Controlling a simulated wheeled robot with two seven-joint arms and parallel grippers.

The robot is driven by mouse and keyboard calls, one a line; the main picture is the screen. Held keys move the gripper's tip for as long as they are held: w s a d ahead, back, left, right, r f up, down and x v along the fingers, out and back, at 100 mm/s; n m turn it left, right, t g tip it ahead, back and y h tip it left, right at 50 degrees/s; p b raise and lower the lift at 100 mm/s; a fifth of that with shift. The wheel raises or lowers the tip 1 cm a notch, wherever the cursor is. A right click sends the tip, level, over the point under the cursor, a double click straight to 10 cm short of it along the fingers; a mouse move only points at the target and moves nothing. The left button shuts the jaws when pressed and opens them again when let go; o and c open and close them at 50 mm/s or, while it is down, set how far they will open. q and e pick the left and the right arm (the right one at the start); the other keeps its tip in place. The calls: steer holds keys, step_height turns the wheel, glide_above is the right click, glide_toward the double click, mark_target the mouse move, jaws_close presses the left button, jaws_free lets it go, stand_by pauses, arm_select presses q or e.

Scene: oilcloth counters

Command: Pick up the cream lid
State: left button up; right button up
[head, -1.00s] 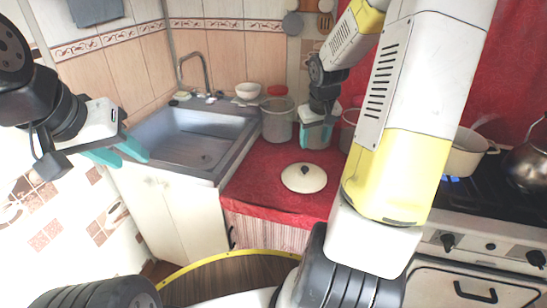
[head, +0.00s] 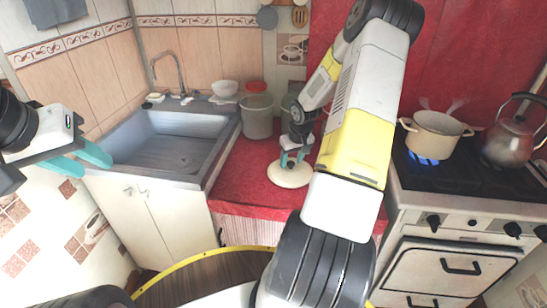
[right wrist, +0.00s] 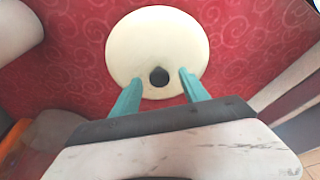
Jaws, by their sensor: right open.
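The cream lid (head: 288,176) lies flat on the red oilcloth counter, right of the sink. It is round with a dark knob, seen from above in the right wrist view (right wrist: 158,40). My right gripper (head: 293,157) is over the lid. In the right wrist view its teal fingers (right wrist: 160,80) are open, one on each side of the knob (right wrist: 158,76), with gaps to it. My left gripper (head: 97,160) is at the left, far from the lid, its teal fingers apart and empty.
The sink (head: 165,140) is to the left. On the stove at right, a cream pot (head: 436,134) sits over a blue flame near a kettle (head: 510,142).

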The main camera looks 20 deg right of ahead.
steer(key=shift+f, duration=0.3)
jaws_close()
stand_by(1.2)
